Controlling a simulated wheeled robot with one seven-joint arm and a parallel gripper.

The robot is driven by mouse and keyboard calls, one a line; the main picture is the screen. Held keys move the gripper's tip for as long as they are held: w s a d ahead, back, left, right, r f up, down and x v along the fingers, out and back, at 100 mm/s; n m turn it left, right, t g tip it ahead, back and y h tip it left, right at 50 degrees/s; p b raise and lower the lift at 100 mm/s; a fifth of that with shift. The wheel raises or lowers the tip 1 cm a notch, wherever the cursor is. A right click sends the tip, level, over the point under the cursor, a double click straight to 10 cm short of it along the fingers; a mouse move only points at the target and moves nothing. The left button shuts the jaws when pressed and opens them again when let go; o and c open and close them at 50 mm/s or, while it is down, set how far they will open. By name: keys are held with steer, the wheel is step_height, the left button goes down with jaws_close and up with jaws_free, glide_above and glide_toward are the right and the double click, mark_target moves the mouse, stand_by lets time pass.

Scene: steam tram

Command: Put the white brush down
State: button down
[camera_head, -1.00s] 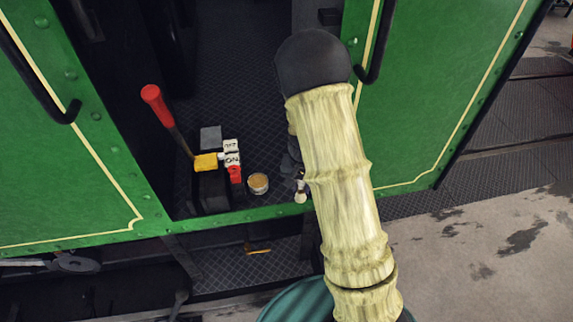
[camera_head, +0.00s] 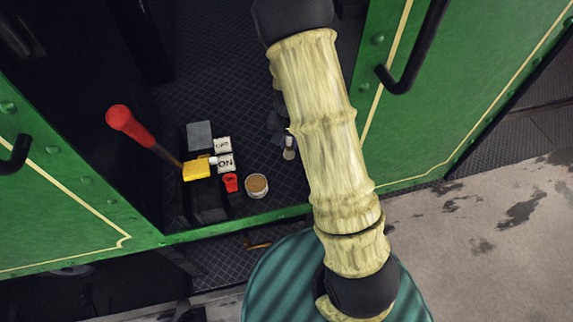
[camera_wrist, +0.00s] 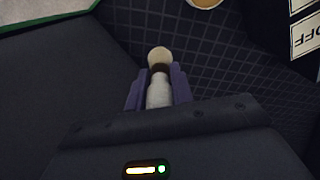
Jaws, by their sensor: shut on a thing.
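The white brush (camera_wrist: 158,92) shows in the wrist view between the two fingers of my gripper (camera_wrist: 158,88). It has a white handle, a dark band and a cream bristle head pointing away from the wrist. My gripper is shut on its handle. In the head view, the brush's cream tip (camera_head: 289,154) shows just left of my arm, over the dark tram floor (camera_head: 215,85). My arm hides most of the gripper there. I cannot tell whether the brush touches the floor.
A small round tin (camera_head: 257,186) with tan contents stands left of the brush. Beside it are a red cup-like part (camera_head: 231,183), ON and OFF blocks (camera_head: 226,162), a yellow block (camera_head: 197,170) and a red-handled lever (camera_head: 130,124). Green panels (camera_head: 420,120) flank the doorway.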

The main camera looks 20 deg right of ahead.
mark_target(290, 154)
steer(key=shift+s+d, duration=0.1)
steer(key=shift+s, duration=0.15)
steer(key=shift+f, duration=0.3)
steer(key=shift+w+f+p, duration=0.1)
steer(key=shift+f+p, duration=0.6)
steer(key=shift+f, duration=1.9)
steer(key=shift+f, duration=0.1)
steer(key=shift+f+p, duration=0.65)
steer(key=shift+f, duration=1.35)
